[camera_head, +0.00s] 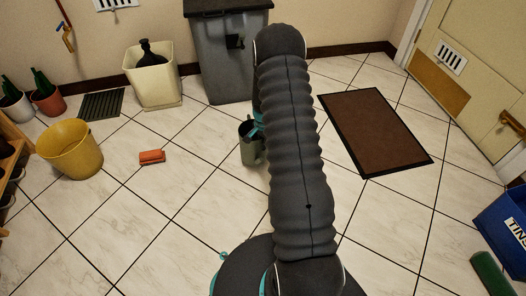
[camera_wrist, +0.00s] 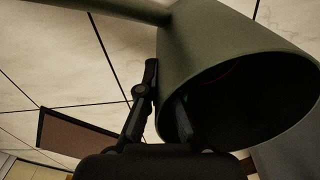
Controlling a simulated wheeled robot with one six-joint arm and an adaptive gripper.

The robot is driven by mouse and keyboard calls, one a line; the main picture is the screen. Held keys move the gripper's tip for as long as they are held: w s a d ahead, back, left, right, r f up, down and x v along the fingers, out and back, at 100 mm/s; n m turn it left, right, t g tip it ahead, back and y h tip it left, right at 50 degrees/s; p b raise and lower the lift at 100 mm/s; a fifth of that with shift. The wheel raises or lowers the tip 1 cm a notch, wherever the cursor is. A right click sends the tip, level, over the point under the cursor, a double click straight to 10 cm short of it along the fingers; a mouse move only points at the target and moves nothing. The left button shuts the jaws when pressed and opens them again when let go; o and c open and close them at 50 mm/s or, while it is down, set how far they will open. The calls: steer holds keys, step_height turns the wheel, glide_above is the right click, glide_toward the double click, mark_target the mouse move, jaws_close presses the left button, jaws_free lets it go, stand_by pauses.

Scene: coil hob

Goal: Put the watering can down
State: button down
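A grey-green watering can (camera_head: 249,153) shows in the head view left of my arm, partly hidden by it. It looks roughly upright with its dark opening at the top. In the wrist view the watering can (camera_wrist: 222,32) fills the upper right, its open rim near the camera and its spout running to the upper left. My gripper (camera_wrist: 166,95) has one finger outside the can's wall and the other inside the opening, so it is closed on the wall at the rim. Whether the can's base touches the floor is hidden or cannot be told.
A grey bin (camera_head: 221,60) stands behind the can, with a brown doormat (camera_head: 375,128) to the right. A yellow bucket (camera_head: 75,150), an orange brush or block (camera_head: 152,157) and a cream bin (camera_head: 153,83) are on the left. Tiled floor (camera_head: 165,220) at front left is clear.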

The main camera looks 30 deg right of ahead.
steer(key=shift+w+d+f, duration=0.1)
steer(key=shift+w+f, duration=0.05)
steer(key=shift+f, duration=1.9)
steer(key=shift+f+b, duration=0.15)
steer(key=shift+b, duration=0.2)
steer(key=c, duration=1.3)
jaws_free()
